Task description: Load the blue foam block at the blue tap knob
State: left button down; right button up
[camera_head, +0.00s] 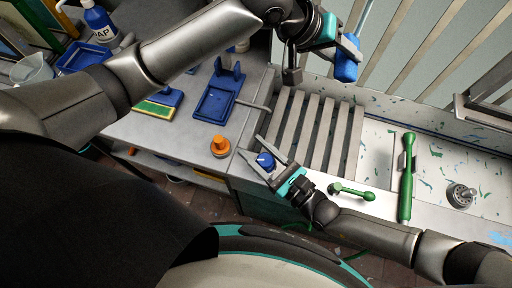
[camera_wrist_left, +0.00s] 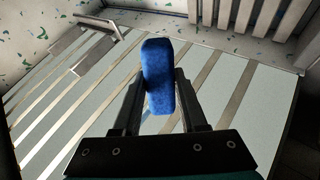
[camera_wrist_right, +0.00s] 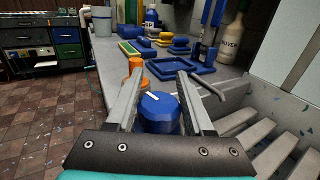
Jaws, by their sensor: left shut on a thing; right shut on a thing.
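The blue foam block (camera_head: 346,68) is held between the fingers of my left gripper (camera_head: 350,46), raised at the top of the head view. In the left wrist view the foam block (camera_wrist_left: 158,75) stands out upright between both fingers, above a slatted surface. The blue tap knob (camera_head: 265,161) sits at the counter's front corner, with the fingers of my right gripper (camera_head: 252,146) on either side of it. In the right wrist view the blue knob (camera_wrist_right: 159,112), with a white mark on top, is between the shut fingers. Its lower part is hidden.
An orange knob (camera_head: 220,146) stands just left of the blue one. Blue trays (camera_head: 214,104) and a green-yellow sponge (camera_head: 154,109) lie on the counter. A slatted rack (camera_head: 318,128) is to the right, then a green-handled lever (camera_head: 406,178) and a drain fitting (camera_head: 460,195).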

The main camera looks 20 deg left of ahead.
grip_shut()
jog(key=shift+t, duration=0.3)
jog(key=shift+w+m+t+h, duration=0.1)
jog(key=shift+m+t+h, duration=0.5)
jog(key=shift+m+t, duration=0.25)
jog(key=shift+w+d+m+t+h, duration=0.15)
jog(key=shift+m+t+h, duration=0.3)
jog(key=shift+t, duration=0.1)
jog(key=shift+w+d+m+t+h, duration=0.1)
jog(key=shift+m+t+h, duration=0.3)
jog(key=shift+t+h, duration=0.1)
jog(key=o, duration=1)
grip_release()
jog(key=shift+c, duration=0.2)
jog(key=v, duration=1.2)
pick_arm(q)
jog(key=shift+a, duration=0.1)
pick_arm(e)
jog(key=shift+r, duration=0.1)
